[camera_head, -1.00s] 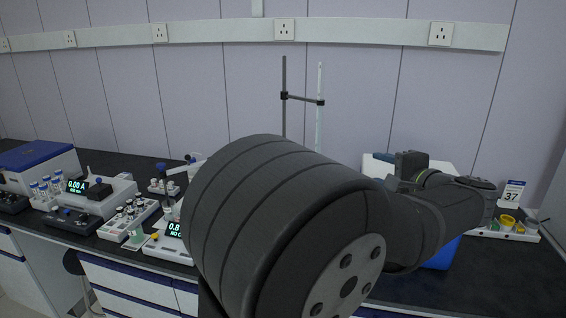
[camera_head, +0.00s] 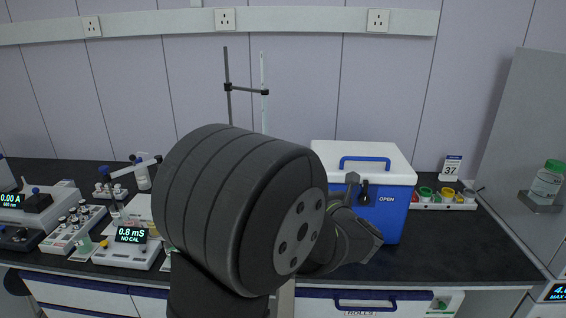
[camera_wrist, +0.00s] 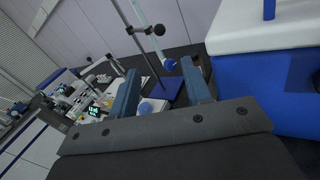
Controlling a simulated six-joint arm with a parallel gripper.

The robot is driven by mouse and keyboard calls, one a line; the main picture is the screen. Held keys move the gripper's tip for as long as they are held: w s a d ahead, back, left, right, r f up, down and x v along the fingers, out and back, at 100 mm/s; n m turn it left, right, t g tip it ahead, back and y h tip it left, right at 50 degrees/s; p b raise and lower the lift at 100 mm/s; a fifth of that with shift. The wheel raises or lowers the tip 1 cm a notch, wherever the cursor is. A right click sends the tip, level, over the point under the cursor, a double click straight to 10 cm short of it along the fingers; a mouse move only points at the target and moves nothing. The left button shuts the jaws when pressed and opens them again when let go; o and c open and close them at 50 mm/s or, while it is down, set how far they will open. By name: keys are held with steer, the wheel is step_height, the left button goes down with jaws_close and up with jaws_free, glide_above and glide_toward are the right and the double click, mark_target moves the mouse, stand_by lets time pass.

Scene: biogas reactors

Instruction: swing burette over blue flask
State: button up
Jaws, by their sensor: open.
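The burette (camera_head: 264,85) is a thin upright pale tube held by a clamp arm (camera_head: 246,89) to the right of a dark stand rod (camera_head: 227,75). Their lower parts are hidden behind my arm in the head view. In the wrist view the burette (camera_wrist: 146,25) and rod (camera_wrist: 118,15) look tilted, with a blue base (camera_wrist: 168,89) below. My gripper (camera_wrist: 160,66) is open and empty, its two blue-grey fingers apart on either side of this base in the picture. A small pale and blue object (camera_wrist: 149,106) shows between the fingers; I cannot tell whether it is the blue flask.
A blue cooler box (camera_head: 392,218) with a white lid stands right of the stand, close to my gripper in the wrist view (camera_wrist: 245,95). Meters (camera_head: 130,250) and racks fill the left bench. A cup tray (camera_head: 440,205) stands at the back right.

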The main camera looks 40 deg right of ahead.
steer(key=x, duration=1.6)
steer(key=shift+w, duration=0.35)
steer(key=shift+d, duration=0.1)
jaws_close()
